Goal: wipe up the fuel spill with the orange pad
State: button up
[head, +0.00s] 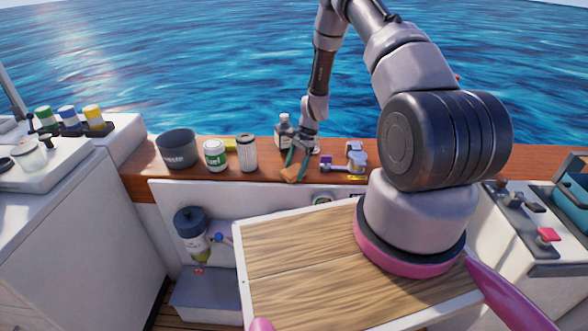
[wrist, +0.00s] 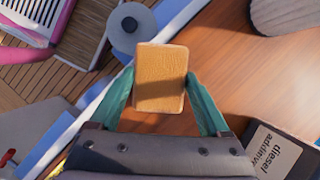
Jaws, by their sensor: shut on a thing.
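My gripper (head: 297,163) is shut on the orange pad (head: 291,174), low over the brown wooden ledge (head: 140,160). In the wrist view the pad (wrist: 160,78) is a tan-orange block between the two green fingers of my gripper (wrist: 160,92). The pad's underside is hidden, so I cannot tell whether it touches the wood. I cannot make out the fuel spill on the ledge in either view.
A bottle labelled diesel additive (wrist: 275,150) stands close beside my gripper. A dark pot (head: 176,149), a green-labelled jar (head: 215,155) and a ribbed canister (head: 248,153) stand to the left. A metal fitting (head: 355,157) is to the right. The hatch board (head: 290,290) is in front.

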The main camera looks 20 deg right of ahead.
aim_at(295, 170)
jog(key=shift+r, duration=4.2)
